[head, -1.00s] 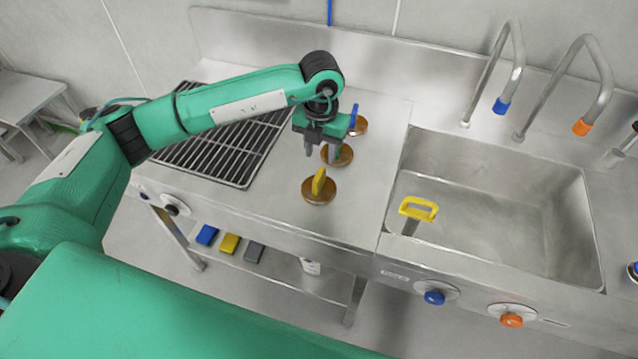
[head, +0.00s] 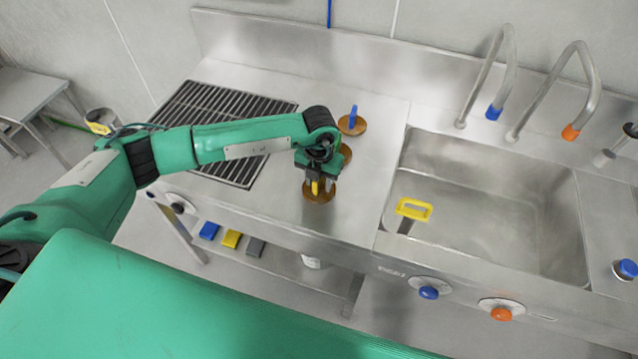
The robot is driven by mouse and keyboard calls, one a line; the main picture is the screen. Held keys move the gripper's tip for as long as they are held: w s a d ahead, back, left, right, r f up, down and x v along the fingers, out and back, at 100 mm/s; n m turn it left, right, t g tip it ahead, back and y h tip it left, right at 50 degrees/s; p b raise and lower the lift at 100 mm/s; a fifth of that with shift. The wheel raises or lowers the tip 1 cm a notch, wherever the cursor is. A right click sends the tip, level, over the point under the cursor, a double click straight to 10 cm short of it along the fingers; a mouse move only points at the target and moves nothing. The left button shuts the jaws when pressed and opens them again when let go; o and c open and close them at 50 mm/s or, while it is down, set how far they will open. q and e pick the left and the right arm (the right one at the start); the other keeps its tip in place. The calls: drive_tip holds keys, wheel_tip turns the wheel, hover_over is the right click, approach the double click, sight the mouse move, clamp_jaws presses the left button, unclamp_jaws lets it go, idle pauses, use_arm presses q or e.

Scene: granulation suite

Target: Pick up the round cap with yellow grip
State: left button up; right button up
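The round cap with yellow grip (head: 318,197) is a brown disc lying flat on the steel counter, the nearest of three such caps. Its upright yellow grip shows between the fingers of my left gripper (head: 318,186). The gripper points down over the cap, with its fingers apart on either side of the grip. It looks open, and the fingers partly hide the grip. My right gripper is not in view.
A second brown cap (head: 346,154) is partly hidden behind my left gripper. A cap with a blue grip (head: 352,125) lies farther back. A black grate (head: 215,122) is to the left. A sink (head: 490,215) with a yellow-handled tool (head: 413,209) is to the right.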

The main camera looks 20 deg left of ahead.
use_arm(q)
clamp_jaws()
drive_tip(key=shift+r, duration=0.1)
